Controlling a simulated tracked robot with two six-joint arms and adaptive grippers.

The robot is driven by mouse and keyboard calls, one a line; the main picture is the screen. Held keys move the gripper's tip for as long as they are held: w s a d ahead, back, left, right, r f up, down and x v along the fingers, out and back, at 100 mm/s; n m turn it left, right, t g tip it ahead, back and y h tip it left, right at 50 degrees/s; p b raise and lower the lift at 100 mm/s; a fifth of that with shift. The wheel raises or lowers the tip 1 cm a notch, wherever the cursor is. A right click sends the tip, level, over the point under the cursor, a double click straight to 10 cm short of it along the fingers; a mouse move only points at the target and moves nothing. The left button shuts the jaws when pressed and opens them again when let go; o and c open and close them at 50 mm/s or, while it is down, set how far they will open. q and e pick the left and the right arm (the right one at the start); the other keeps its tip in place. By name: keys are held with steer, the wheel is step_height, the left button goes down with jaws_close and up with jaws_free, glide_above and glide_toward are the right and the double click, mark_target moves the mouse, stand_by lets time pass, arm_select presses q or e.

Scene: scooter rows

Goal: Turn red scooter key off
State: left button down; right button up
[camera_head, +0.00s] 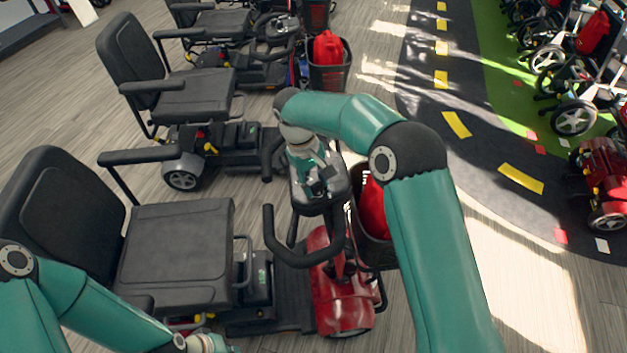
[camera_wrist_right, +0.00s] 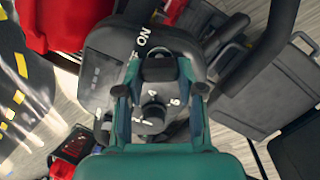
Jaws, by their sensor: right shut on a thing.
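The red scooter (camera_head: 338,300) stands in front of me, with its black seat to the left. Its dark console (camera_head: 335,199) sits on top of the steering column. My right gripper (camera_head: 318,183) is down at the console. In the right wrist view the gripper (camera_wrist_right: 160,72) is shut at the key switch, next to white ON/OFF lettering on the console (camera_wrist_right: 102,88). The key itself is mostly hidden between the fingertips. A round black dial (camera_wrist_right: 153,117) lies between the fingers, nearer the palm. My left gripper (camera_head: 210,345) is low at the bottom edge, partly cut off.
Black handlebars (camera_head: 275,235) curve around the console. A basket with a red bag (camera_head: 372,208) is right of the console, partly behind my right arm. More scooters stand behind, including one with a black seat (camera_head: 180,100). Open floor (camera_head: 540,300) lies to the right.

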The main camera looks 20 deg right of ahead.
steer(key=shift+w+r, duration=0.15)
stand_by(0.3)
steer(key=o, duration=0.9)
steer(key=shift+o, duration=1.3)
steer(key=v, duration=1.1)
steer(key=shift+r, duration=0.35)
steer(key=shift+a, duration=0.15)
